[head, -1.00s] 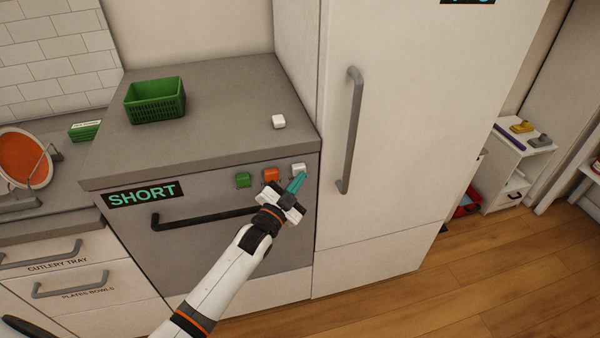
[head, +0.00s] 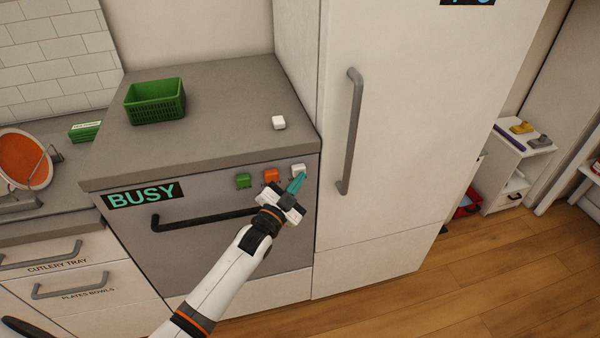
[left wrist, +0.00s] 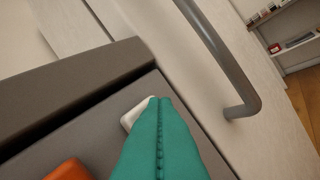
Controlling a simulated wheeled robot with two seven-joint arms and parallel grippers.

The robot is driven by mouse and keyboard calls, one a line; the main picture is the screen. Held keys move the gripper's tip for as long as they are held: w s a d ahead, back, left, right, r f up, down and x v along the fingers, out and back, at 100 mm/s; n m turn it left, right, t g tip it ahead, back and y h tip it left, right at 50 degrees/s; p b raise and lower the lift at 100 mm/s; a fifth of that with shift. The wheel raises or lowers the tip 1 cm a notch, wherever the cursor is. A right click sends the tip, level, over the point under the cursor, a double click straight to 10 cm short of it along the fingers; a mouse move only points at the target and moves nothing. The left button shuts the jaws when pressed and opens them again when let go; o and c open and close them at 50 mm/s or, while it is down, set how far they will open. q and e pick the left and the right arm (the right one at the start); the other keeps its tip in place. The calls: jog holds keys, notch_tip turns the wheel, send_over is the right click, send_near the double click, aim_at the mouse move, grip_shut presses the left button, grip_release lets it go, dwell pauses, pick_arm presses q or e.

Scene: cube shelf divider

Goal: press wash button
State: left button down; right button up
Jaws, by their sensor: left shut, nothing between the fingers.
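The dishwasher front (head: 210,250) has a row of three buttons: green (head: 243,180), orange (head: 271,175) and white (head: 298,169). Its display (head: 143,195) reads BUSY. My left gripper (head: 300,176) is shut and empty, its teal fingertips at the white button. In the left wrist view the teal fingers (left wrist: 160,140) partly cover the white button (left wrist: 131,117); whether they touch it I cannot tell. The orange button (left wrist: 68,171) shows at the lower left there. My right gripper is not in view.
A green basket (head: 155,101) and a small white block (head: 279,122) stand on the counter top (head: 215,95). A tall white fridge with a grey handle (head: 350,130) rises just right of the buttons. A dark bar handle (head: 200,217) runs below them.

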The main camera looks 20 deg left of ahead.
pick_arm(q)
jog(key=shift+s+d, duration=0.4)
jog(key=shift+s, duration=0.25)
jog(key=shift+p, duration=0.3)
jog(key=s+d+p, duration=0.1)
jog(key=s, duration=0.1)
jog(key=s+d+p, duration=0.1)
jog(key=s, duration=0.1)
jog(key=shift+d, duration=0.4)
